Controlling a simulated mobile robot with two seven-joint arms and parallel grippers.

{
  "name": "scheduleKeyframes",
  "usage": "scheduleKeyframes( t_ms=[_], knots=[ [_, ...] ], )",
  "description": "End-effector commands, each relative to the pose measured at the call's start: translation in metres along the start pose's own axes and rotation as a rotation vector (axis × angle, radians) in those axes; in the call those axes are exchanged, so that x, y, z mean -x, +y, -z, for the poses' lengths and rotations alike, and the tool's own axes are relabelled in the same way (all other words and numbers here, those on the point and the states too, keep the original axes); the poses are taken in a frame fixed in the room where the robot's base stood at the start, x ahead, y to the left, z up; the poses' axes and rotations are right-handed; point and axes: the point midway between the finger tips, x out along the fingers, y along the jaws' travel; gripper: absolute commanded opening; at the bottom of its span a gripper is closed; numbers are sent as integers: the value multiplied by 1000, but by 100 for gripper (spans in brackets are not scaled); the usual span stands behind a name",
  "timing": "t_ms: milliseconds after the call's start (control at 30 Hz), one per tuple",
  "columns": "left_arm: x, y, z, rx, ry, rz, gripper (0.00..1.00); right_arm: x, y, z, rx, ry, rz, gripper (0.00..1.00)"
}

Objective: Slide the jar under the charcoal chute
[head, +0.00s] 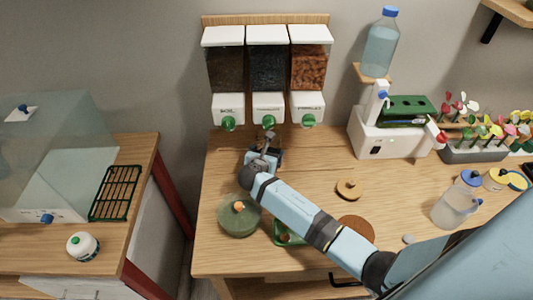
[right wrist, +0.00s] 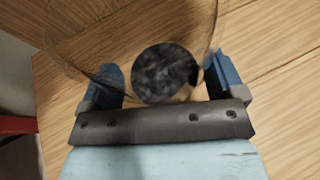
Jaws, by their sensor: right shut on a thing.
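The charcoal chute (head: 268,106) is the middle of three wall dispensers, with a dark fill (head: 268,68) and a green knob. My right gripper (head: 264,158) is on the table just below and in front of it. In the right wrist view my gripper (right wrist: 165,78) has its blue fingers on either side of a clear glass jar (right wrist: 130,50) and is shut on it. A dark, speckled round patch shows within the jar's outline; I cannot tell whether it is contents. In the head view the jar is mostly hidden by the gripper. My left gripper is not in view.
A green glass bowl (head: 239,216) and a green tray (head: 287,233) lie near my right forearm. A cork ring (head: 348,189) is to its right. A white dispenser machine (head: 385,135) stands at the back right. The table's left edge is close to the gripper.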

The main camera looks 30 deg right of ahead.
Motion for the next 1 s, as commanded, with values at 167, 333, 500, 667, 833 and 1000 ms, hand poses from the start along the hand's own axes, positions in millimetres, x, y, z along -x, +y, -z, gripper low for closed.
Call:
scheduleKeyframes(
  t_ms=[167, 333, 500, 667, 833, 1000],
  knots=[
    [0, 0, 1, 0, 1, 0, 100, 0, 1, -2, -1, -2, -2, 93],
    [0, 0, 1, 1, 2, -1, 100, 0, 1, -2, -1, -2, -2, 100],
    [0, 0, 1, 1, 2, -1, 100, 4, 1, -2, -2, -2, -2, 100],
    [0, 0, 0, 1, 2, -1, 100, 27, 0, 0, -3, 0, -3, 100],
    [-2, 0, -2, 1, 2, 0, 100, 65, 1, 0, -3, 0, -4, 100],
    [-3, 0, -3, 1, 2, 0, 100, 97, 0, 0, -3, 0, -3, 100]
  ],
)
